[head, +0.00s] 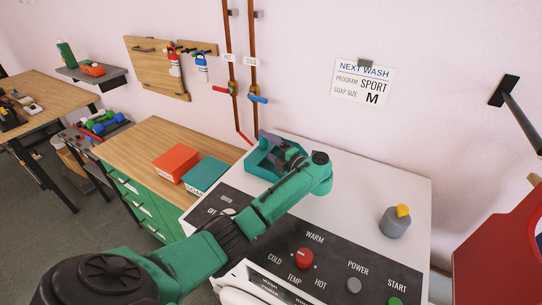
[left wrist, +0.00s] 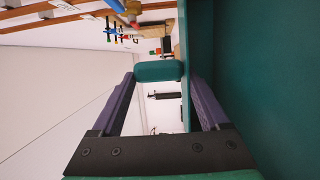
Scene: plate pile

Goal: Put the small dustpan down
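The small dustpan (head: 262,168) is a teal, tray-like thing at the back left corner of the white washer top (head: 380,165). My left gripper (head: 277,144) reaches over it from the right and hides part of it. In the left wrist view the purple fingers of my left gripper (left wrist: 162,82) stand apart. Whether the dustpan rests fully on the washer is unclear. My right gripper is out of view.
A grey knob-like thing with a yellow top (head: 395,220) stands at the washer's right. A red box (head: 176,162) and a teal box (head: 205,174) stand on the wooden counter to the left. Copper pipes (head: 253,80) run down the wall behind. The washer top's middle is clear.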

